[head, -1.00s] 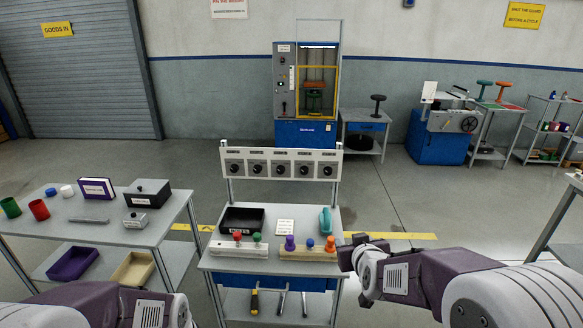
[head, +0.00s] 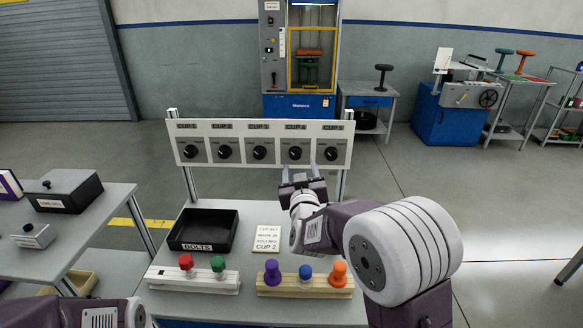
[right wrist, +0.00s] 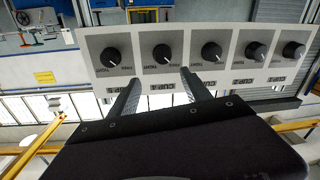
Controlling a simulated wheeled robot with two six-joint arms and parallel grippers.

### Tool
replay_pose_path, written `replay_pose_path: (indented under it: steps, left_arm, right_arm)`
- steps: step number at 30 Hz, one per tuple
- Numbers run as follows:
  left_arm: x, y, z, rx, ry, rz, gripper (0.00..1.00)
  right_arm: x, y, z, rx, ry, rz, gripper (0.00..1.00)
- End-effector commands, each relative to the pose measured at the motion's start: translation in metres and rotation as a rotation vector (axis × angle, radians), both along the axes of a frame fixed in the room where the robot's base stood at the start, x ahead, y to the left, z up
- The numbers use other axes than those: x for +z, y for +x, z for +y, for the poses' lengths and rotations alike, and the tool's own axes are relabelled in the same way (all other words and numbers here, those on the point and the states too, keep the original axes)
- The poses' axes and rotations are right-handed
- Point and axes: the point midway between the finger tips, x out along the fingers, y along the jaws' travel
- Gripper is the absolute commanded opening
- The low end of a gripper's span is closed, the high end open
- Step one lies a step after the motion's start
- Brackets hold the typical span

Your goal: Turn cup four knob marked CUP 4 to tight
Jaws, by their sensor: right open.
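The cup four knob (head: 295,153) is a round black knob under the label CUP 4, fourth from the left on the white panel (head: 240,126). It also shows in the right wrist view (right wrist: 163,53), upside down, second from the left. My right gripper (head: 298,168) is open and empty just below and in front of this knob. In the right wrist view its two fingers (right wrist: 160,75) reach toward the knob from either side, apart from it. The knob's small pointer mark is hard to read. My left arm shows at the bottom left, its gripper out of view.
The CUP 3 knob (head: 259,152) and CUP 5 knob (head: 331,153) sit close on either side. Below the panel, a bench holds a black BOLTS tray (head: 176,231), a CUP 2 card (head: 267,239) and coloured stems in two racks. A side table (head: 65,232) stands left.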

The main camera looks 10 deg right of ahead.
Motion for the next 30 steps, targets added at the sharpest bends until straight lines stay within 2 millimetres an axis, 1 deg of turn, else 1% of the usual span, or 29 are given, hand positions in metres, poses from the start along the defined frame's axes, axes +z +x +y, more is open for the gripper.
replay_pose_path:
  steps: [1, 3, 8, 11, 14, 18, 21, 25, 30]
  left_arm:
    - [-0.012, 0.000, 0.000, 0.000, 0.000, 0.000, 0.53]
    - [-0.016, 0.000, 0.000, 0.000, 0.000, 0.000, 0.53]
    - [-0.017, 0.000, 0.000, 0.000, 0.000, 0.000, 0.53]
    - [-0.016, 0.000, 0.000, 0.000, 0.000, 0.000, 0.53]
    - [-0.019, 0.000, 0.000, 0.000, 0.000, 0.000, 0.53]
    - [-0.022, 0.000, 0.000, 0.000, 0.000, 0.000, 0.53]
    - [-0.024, 0.000, 0.000, 0.000, 0.000, 0.000, 0.53]
    - [-0.024, 0.000, 0.000, 0.000, 0.000, 0.000, 0.53]
    - [-0.024, 0.000, 0.000, 0.000, 0.000, 0.000, 0.53]
  right_arm:
    - [-0.014, 0.000, 0.002, 0.004, 0.000, 0.004, 0.56]
    - [-0.019, 0.000, 0.004, 0.008, -0.001, 0.007, 0.56]
    - [-0.020, 0.001, 0.006, 0.011, -0.001, 0.007, 0.56]
    - [-0.020, 0.005, 0.004, 0.010, -0.001, 0.007, 0.56]
    - [-0.021, 0.022, 0.001, 0.008, 0.000, 0.007, 0.56]
    - [-0.021, 0.052, -0.005, 0.009, -0.001, 0.006, 0.56]
    - [-0.021, 0.070, -0.009, 0.009, -0.002, 0.006, 0.56]
    - [-0.020, 0.085, -0.011, 0.010, -0.001, 0.007, 0.56]
    - [-0.020, 0.090, -0.012, 0.011, -0.001, 0.007, 0.56]
